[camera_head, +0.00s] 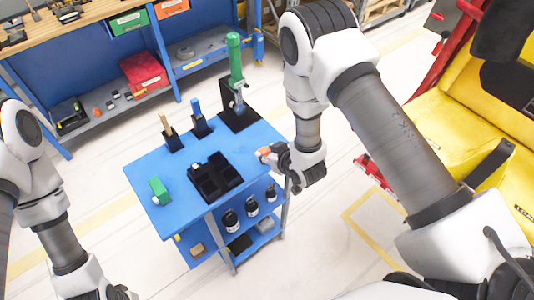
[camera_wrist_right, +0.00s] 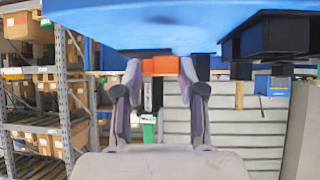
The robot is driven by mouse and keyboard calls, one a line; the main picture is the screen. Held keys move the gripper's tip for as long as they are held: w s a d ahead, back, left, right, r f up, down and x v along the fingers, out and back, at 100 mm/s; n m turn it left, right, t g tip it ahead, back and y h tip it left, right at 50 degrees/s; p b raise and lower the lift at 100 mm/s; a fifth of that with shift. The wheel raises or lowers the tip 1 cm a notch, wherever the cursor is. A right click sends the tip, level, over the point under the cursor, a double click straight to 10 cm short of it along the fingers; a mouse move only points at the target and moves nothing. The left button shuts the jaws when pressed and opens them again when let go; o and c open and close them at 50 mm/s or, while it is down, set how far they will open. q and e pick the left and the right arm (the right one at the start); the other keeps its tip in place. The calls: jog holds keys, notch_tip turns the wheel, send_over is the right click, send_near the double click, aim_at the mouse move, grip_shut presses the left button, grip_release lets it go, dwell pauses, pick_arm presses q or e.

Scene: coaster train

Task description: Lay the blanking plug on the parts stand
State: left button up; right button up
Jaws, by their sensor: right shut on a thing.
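A small orange piece, which I take as the blanking plug (camera_head: 264,151), sits between the fingertips of my right gripper (camera_head: 270,154). It also shows as an orange block (camera_wrist_right: 160,66) in the right wrist view, with both fingers closed on it. The gripper is at the right edge of the blue cart top (camera_head: 160,213), just right of a black two-compartment tray (camera_head: 229,173). I cannot tell whether the plug touches the cart. No label shows which thing is the parts stand. My left gripper (camera_head: 121,293) is partly cut off at the bottom left; its fingers are unclear.
A green block (camera_head: 159,191) lies on the cart's left. Black holders with a yellow-handled tool (camera_head: 166,124), a blue tool (camera_head: 197,108) and a tall green tool (camera_head: 235,60) stand along the back. A yellow machine (camera_head: 447,118) stands right.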

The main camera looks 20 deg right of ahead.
aim_at(268, 152)
jog(key=w, duration=0.2)
jog(key=w+d, duration=0.1)
jog(key=shift+f, duration=0.25)
notch_tip(268, 152, down, 4)
jog(key=b, duration=0.3)
jog(key=shift+r, duration=0.2)
jog(key=shift+w+r, duration=0.1)
jog(key=shift+r, duration=0.05)
jog(key=shift+f, duration=0.2)
jog(key=o, duration=0.9)
